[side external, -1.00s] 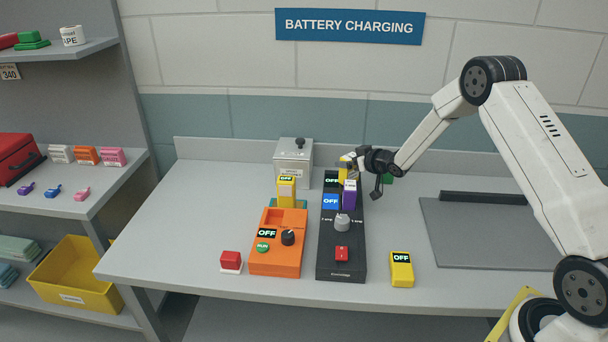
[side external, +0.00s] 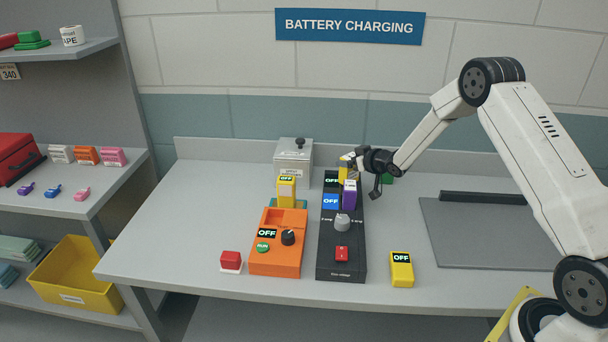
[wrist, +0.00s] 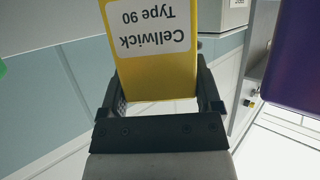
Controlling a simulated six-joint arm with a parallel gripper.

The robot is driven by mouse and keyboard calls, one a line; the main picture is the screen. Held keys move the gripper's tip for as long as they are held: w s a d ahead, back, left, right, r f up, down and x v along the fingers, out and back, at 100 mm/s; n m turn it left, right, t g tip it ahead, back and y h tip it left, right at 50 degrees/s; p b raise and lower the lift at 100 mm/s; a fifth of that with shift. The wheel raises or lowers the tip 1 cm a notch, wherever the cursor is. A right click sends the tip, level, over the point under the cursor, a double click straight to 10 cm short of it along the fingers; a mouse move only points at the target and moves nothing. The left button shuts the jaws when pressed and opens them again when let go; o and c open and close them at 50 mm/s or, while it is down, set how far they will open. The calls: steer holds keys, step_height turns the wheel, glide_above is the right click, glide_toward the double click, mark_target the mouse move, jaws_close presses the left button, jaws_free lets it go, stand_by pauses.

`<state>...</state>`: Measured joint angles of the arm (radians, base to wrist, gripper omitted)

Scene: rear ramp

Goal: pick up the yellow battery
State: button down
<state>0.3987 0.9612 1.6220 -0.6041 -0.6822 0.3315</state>
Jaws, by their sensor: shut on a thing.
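My gripper (side external: 350,161) is at the far end of the black charger (side external: 341,265), reaching in from the right. It is shut on a yellow battery (wrist: 155,75). In the wrist view this battery is between both fingers, its white label reading "Cellwick Type 90" upside down. In the side view only a small part of the yellow battery (side external: 343,173) shows, behind the purple battery (side external: 350,194). I cannot tell whether its lower end is in the charger. Another yellow battery (side external: 287,193) stands upright behind the orange charger (side external: 276,256). A third yellow battery (side external: 402,273) is at the front right.
The purple battery also shows close on the right in the wrist view (wrist: 297,55). A blue block (side external: 331,202) is left of it on the charger. A grey metal box (side external: 294,158) stands at the back left. A red button (side external: 231,260) is at the front left. A grey mat (side external: 480,240) lies at right.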

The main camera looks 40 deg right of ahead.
steer(key=shift+r, duration=0.25)
steer(key=shift+r, duration=0.85)
steer(key=s+a+r, duration=0.3)
steer(key=s+r, duration=0.8)
steer(key=s, duration=0.2)
steer(key=shift+s+a, duration=0.25)
steer(key=shift+w, duration=0.15)
